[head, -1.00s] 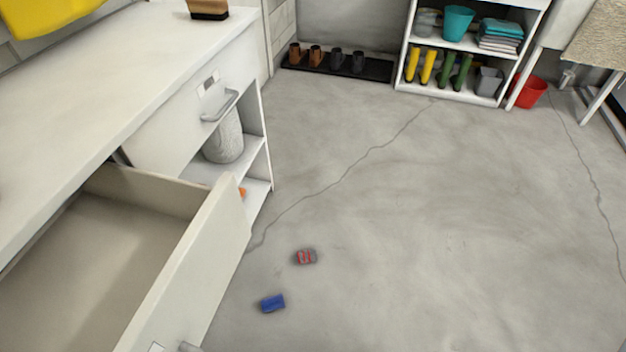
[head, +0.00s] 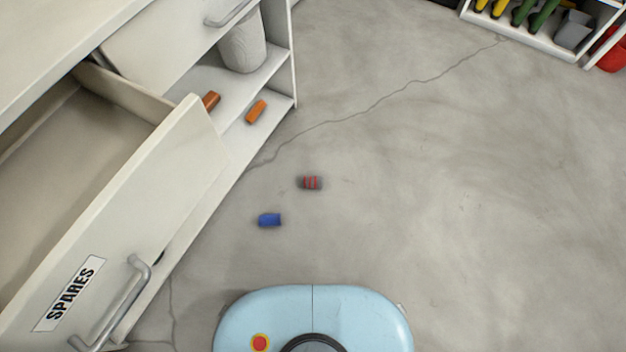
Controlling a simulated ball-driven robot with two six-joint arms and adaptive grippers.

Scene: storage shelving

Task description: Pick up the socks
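Neither of my grippers shows in the view.
An open, empty-looking drawer labelled SPARES (head: 69,293) juts out at the left, with a metal handle (head: 123,302). A grey woven basket (head: 242,45) stands on the cabinet shelf. A boot shelf (head: 540,38) stands at the top right. The floor right of the bundles is clear.

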